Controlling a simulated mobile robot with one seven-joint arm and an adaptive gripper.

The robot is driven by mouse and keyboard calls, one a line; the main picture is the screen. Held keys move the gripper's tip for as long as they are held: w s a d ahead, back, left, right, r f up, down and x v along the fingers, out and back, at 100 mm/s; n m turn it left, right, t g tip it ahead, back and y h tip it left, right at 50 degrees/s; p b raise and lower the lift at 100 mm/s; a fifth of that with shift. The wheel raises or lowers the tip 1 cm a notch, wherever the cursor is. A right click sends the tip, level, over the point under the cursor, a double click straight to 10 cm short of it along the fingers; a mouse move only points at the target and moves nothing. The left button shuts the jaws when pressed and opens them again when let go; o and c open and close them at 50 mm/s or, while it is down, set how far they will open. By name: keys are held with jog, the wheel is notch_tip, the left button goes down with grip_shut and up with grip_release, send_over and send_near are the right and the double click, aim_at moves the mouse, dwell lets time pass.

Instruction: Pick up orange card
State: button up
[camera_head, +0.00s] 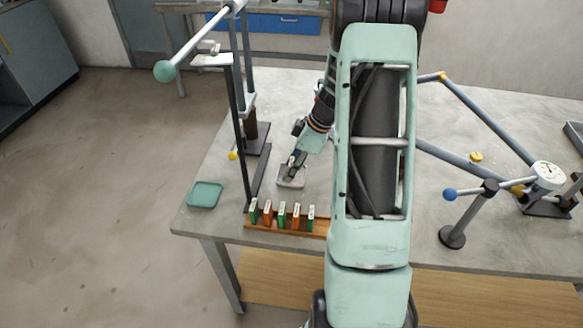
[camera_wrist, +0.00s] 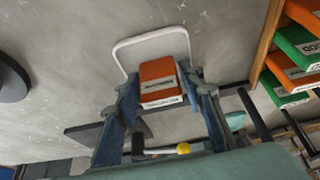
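An orange card (camera_wrist: 158,72), a small block with a white label on its near end, shows in the wrist view over a white-rimmed tray (camera_wrist: 124,48). My gripper (camera_wrist: 161,85) has one finger on each side of the card. The fingers are very close to its sides, but I cannot tell whether they touch it. I also cannot tell whether the card rests on the tray or hangs above it. In the head view my gripper (camera_head: 291,168) points down at the small pale tray (camera_head: 287,184), and the card cannot be made out there.
A wooden rack (camera_head: 285,227) with several green and orange cards stands at the table's front edge, partly behind my arm. A green tray (camera_head: 204,195) lies to its left. A dark upright stand (camera_head: 239,130) rises left of my gripper. A dial gauge stand (camera_head: 487,205) is at right.

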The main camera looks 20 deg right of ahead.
jog(key=shift+c, duration=0.4)
jog(key=c, duration=0.6)
jog(key=shift+o, duration=0.2)
jog(key=shift+r, duration=0.15)
